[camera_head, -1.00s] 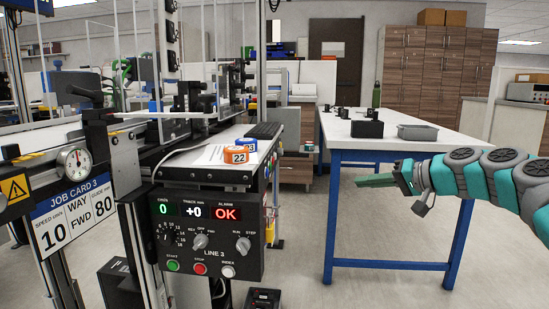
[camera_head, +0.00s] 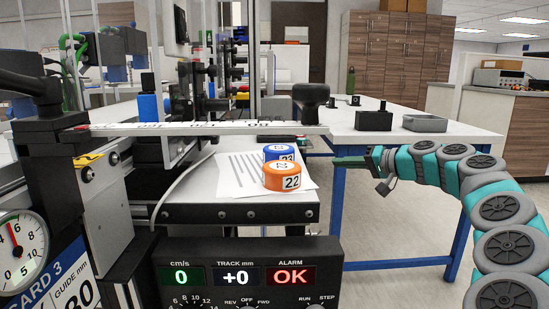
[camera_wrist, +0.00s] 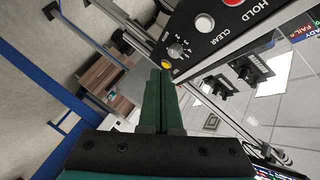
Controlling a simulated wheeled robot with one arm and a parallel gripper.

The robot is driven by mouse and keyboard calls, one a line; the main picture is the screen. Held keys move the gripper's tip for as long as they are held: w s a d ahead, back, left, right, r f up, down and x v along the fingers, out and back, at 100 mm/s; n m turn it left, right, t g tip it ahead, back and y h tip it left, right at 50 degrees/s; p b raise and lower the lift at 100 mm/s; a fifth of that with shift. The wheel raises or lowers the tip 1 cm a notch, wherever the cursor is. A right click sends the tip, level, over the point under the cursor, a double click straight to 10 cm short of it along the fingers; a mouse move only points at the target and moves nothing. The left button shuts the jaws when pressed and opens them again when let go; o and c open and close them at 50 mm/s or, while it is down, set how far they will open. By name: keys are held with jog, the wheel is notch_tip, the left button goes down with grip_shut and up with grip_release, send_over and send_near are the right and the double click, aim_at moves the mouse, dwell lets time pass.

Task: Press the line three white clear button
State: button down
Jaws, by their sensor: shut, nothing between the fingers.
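The white clear button (camera_wrist: 204,22) sits on a dark panel (camera_wrist: 186,32) at the top of the wrist view, above the word CLEAR. No line number is readable on that panel. A red button (camera_wrist: 233,2) marked HOLD is beside it, and a knob (camera_wrist: 176,50) and a yellow button (camera_wrist: 166,64) are lower left. My gripper (camera_wrist: 160,72) is shut and empty, its green fingertips near the panel's lower left corner; contact cannot be told. In the head view my gripper (camera_head: 338,162) is right of the orange roll. The clear button does not show there.
A control box (camera_head: 240,252) with lit readouts 0, +0 and OK stands in front. An orange roll (camera_head: 282,177), a blue roll (camera_head: 279,151) and paper (camera_head: 240,178) lie above it. A blue-legged table (camera_head: 450,140) stands behind my arm.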

jog(key=shift+a, duration=0.1)
dwell(0.3)
jog(key=a, duration=0.8)
jog(key=shift+a, duration=0.3)
jog(key=shift+a, duration=0.1)
dwell(1.8)
jog(key=shift+a, duration=0.3)
jog(key=shift+a+b, duration=0.35)
jog(key=shift+a, duration=0.1)
dwell(0.6)
jog(key=shift+d, duration=0.8)
jog(key=shift+d, duration=0.1)
